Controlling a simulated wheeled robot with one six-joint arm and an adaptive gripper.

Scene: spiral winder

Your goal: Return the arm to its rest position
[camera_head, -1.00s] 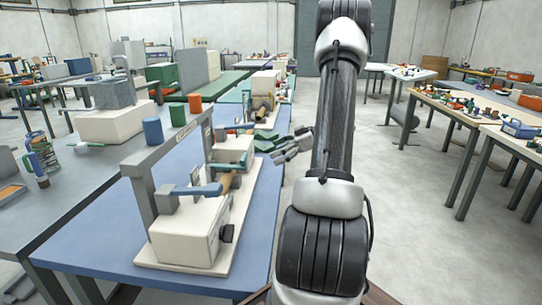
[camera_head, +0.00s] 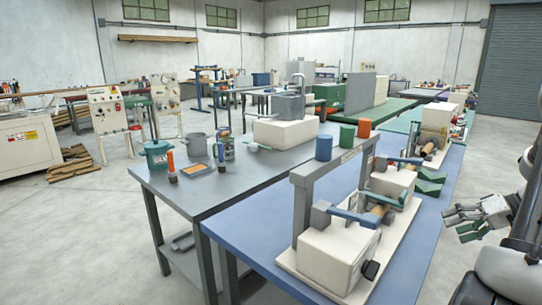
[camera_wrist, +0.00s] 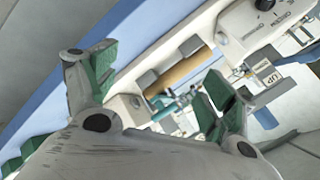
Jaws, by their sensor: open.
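My gripper (camera_head: 466,218) is at the right edge of the head view, beside the right side of the blue table. Its fingers are spread and nothing is between them. In the wrist view the green-padded fingers (camera_wrist: 158,90) are wide apart. The spiral winder (camera_head: 340,255) stands on the blue table (camera_head: 260,235), with a cream body, a grey arch frame and blue levers. Its cream body and a brown roller (camera_wrist: 190,68) show beyond the fingers in the wrist view. Part of my arm is cut off at the right edge.
A grey table (camera_head: 190,200) on the left holds a green glue pot (camera_head: 157,154), a grey pot and bottles. A second machine (camera_head: 436,130) stands farther back. Open floor (camera_head: 490,160) lies right of the blue table.

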